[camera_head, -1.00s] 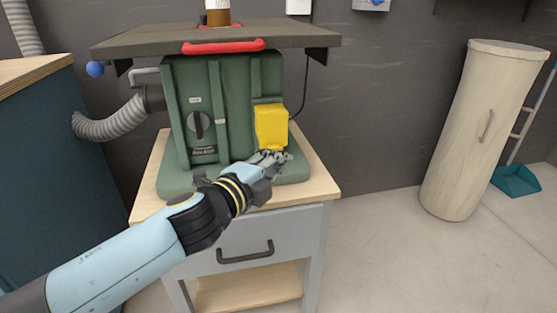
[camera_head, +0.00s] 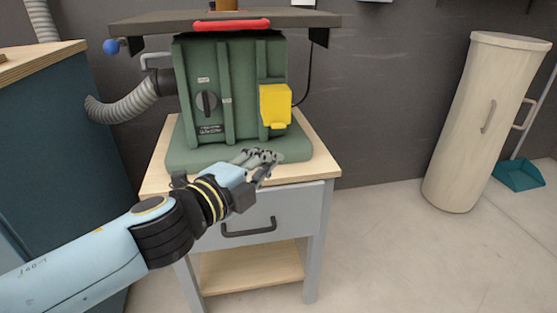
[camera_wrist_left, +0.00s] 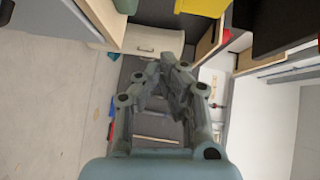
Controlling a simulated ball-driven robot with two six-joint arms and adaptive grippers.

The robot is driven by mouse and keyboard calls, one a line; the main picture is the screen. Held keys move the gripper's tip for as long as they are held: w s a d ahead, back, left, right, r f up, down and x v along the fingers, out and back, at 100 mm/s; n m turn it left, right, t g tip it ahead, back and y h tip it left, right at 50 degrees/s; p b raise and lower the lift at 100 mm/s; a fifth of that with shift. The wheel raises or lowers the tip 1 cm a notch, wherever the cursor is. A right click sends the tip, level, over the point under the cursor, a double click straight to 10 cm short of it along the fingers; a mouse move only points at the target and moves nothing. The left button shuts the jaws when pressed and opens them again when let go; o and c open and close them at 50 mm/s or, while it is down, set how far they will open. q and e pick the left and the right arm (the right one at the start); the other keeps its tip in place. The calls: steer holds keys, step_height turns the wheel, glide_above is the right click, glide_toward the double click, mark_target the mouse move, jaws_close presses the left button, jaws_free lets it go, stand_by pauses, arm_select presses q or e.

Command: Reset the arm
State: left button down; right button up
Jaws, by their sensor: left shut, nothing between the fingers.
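My left arm comes in from the left in the head view. My left gripper (camera_head: 262,160) is in front of the green machine's base, above the front of the small cabinet. It is shut and empty, and its closed fingers (camera_wrist_left: 172,72) also show in the left wrist view. The green machine (camera_head: 240,85) has a yellow box (camera_head: 275,105) on its front, above and beyond the gripper, apart from it. The yellow box's colour also shows at the top of the left wrist view (camera_wrist_left: 203,6). My right gripper is not in view.
The machine stands on a grey cabinet (camera_head: 285,205) with a handle (camera_head: 248,230). A red bar (camera_head: 232,25) edges its dark top. A blue cabinet (camera_head: 55,150) and grey hose (camera_head: 125,105) are at left. A pale cylinder (camera_head: 485,125) stands right. Floor between is clear.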

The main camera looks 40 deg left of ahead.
arm_select(q)
steer(key=shift+s+d+b, duration=0.15)
steer(key=shift+s+b, duration=0.6)
steer(key=shift+s, duration=1.2)
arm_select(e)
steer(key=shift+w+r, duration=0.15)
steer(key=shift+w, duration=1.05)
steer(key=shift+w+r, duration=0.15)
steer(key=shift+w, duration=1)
